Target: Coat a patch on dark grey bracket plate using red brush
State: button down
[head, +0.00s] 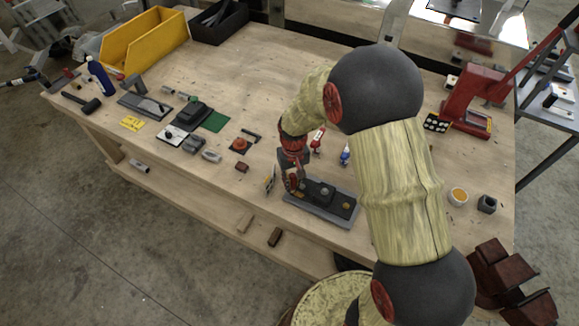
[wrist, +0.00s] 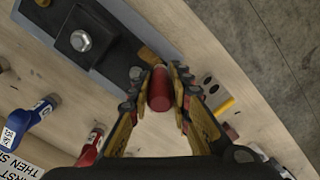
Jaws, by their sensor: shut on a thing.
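The dark grey bracket plate (head: 322,194) lies on the bench near its front edge, with raised round bolt heads on it. In the wrist view the plate (wrist: 112,62) is at the upper left, with a large bolt on a square block. My gripper (head: 292,184) is at the plate's left end. In the wrist view my gripper (wrist: 160,72) is shut on the red brush (wrist: 160,92), whose rounded red handle shows between the fingers. A tan patch shows just beyond the brush at the plate's edge; I cannot tell whether it is bristles or part of the plate.
A red bottle (head: 317,138) and a blue bottle (head: 345,155) stand behind the plate. A small holed block (head: 270,180) stands left of my gripper.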

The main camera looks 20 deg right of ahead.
aim_at(295, 177)
jog(key=r, duration=0.2)
jog(key=r+p, duration=0.1)
jog(key=shift+s+d+r, duration=0.15)
jog(key=shift+s+d, duration=0.05)
jog(key=shift+s, duration=0.05)
jog(key=shift+w+a+r+p, duration=0.1)
jog(key=shift+w+r+p, duration=0.1)
jog(key=shift+r+p, duration=0.35)
jog(key=shift+s+r+p, duration=0.1)
jog(key=shift+r+p, duration=0.85)
jog(key=shift+r, duration=0.8)
jog(key=shift+s+r+p, duration=0.1)
jog(key=shift+r+p, duration=0.1)
jog(key=shift+p, duration=1.55)
